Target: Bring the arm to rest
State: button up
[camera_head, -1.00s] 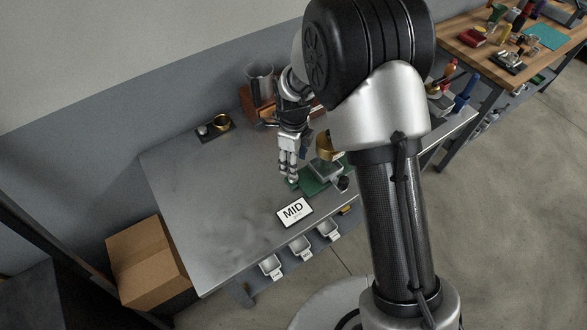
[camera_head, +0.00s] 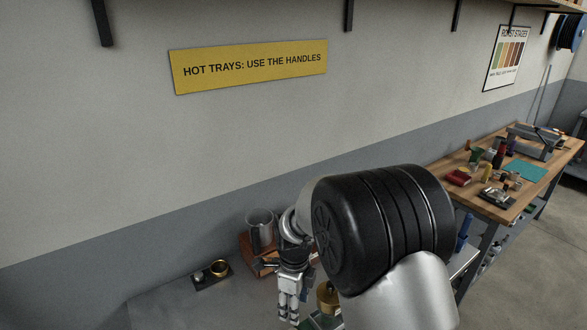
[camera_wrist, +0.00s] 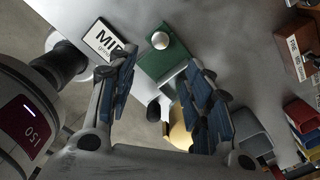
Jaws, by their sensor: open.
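My gripper (camera_head: 289,304) hangs fingers-down over the metal bench, low in the head view. In the wrist view its two blue-padded fingers (camera_wrist: 160,70) stand apart with a gap between them, and I see nothing held. My upper arm hides much of the bench in the head view.
A brass-coloured cup (camera_head: 327,297) stands close right of my gripper. A metal jug (camera_head: 260,228) and a small dark tray (camera_head: 211,274) are near the wall. A wooden table (camera_head: 507,207) with several items stands right. The bench's left part looks clear.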

jog(key=s+d+r+n+t, duration=0.1)
jog(key=s+d+r+n, duration=0.35)
jog(key=r, duration=0.45)
jog(key=s+d+r+n+t, duration=0.1)
jog(key=s+d+r+n, duration=0.4)
jog(key=r, duration=0.4)
jog(key=s+d+r+n+t, duration=0.1)
jog(key=s+d+n, duration=0.1)
jog(key=s+n, duration=0.4)
jog(key=s+d+r+n+t, duration=0.1)
jog(key=s+d+r+n, duration=0.1)
jog(key=s+n, duration=0.4)
jog(key=s, duration=0.4)
jog(key=shift+d+r+t, duration=0.25)
jog(key=shift+r+t, duration=0.05)
